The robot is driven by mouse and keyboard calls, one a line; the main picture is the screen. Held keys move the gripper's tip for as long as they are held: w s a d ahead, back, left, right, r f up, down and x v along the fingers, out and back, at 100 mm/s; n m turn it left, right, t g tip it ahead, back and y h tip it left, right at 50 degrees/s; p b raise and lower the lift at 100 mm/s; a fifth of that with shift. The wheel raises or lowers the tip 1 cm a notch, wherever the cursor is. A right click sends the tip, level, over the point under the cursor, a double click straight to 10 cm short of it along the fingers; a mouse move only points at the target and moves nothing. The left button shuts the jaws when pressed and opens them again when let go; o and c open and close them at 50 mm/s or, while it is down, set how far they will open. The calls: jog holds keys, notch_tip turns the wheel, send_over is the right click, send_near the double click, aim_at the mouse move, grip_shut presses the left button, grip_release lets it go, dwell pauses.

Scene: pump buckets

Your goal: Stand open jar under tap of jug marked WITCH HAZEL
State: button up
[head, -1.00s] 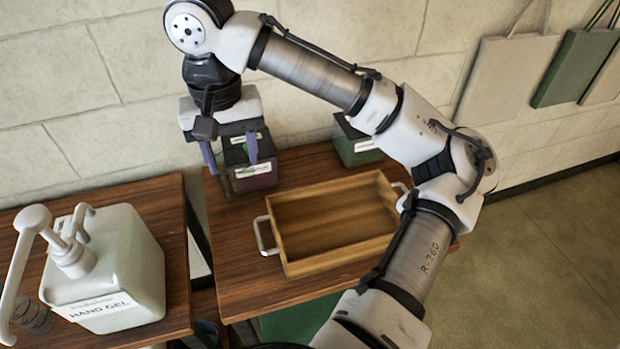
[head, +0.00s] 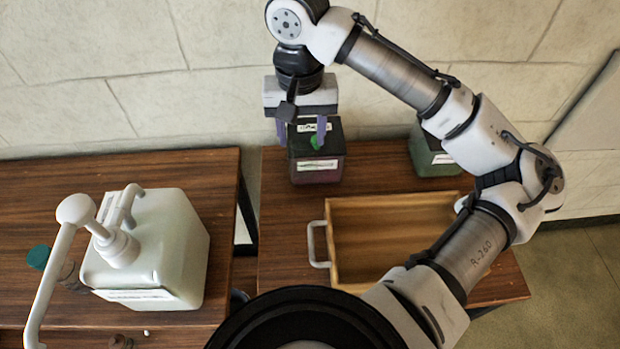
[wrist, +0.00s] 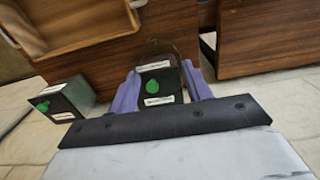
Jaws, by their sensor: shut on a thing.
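My gripper (head: 301,130) has its purple fingers pointing down at the back table, by a dark jug. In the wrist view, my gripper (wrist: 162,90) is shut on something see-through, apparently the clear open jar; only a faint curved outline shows. The dark jug (head: 318,172), with a green cap and white labels, shows behind it; it is also in the wrist view (wrist: 172,74). A second dark green jug (head: 433,164) stands to its right. A white jug (head: 165,250) with a pump stands on the left table. No label can be read now, so I cannot tell which is WITCH HAZEL.
A wooden tray (head: 390,212) with metal handles lies on the right table, in front of the dark jugs. A green-capped vessel (head: 40,258) is partly hidden behind the pump arm. A gap separates the two tables. The left table's back part is clear.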

notch_tip(320, 180, down, 14)
jog(key=p, duration=0.1)
jog(key=shift+f, duration=0.15)
jog(key=o, duration=1.5)
jog(key=shift+o, duration=0.2)
